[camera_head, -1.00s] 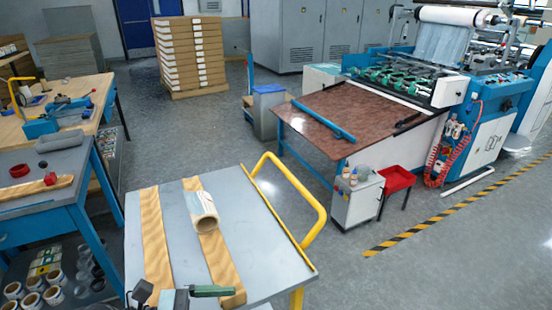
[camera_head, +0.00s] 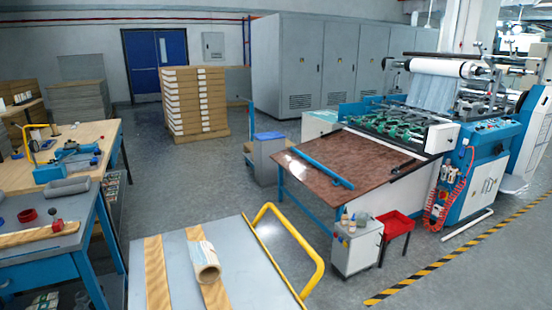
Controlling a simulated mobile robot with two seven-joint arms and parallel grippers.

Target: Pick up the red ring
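A red ring (camera_head: 27,215) lies on the grey top of the blue-framed table (camera_head: 82,212) at the left, just behind a wooden strip (camera_head: 28,236). A smaller red item (camera_head: 57,225) sits at the right end of that strip, with a small dark item close behind it; it is too small to make out. Neither of my grippers is in view.
A grey cart (camera_head: 256,278) with a yellow handle (camera_head: 303,240) stands in front, bearing wooden strips and a film roll (camera_head: 206,265). A wooden workbench (camera_head: 85,140) is behind the left table.

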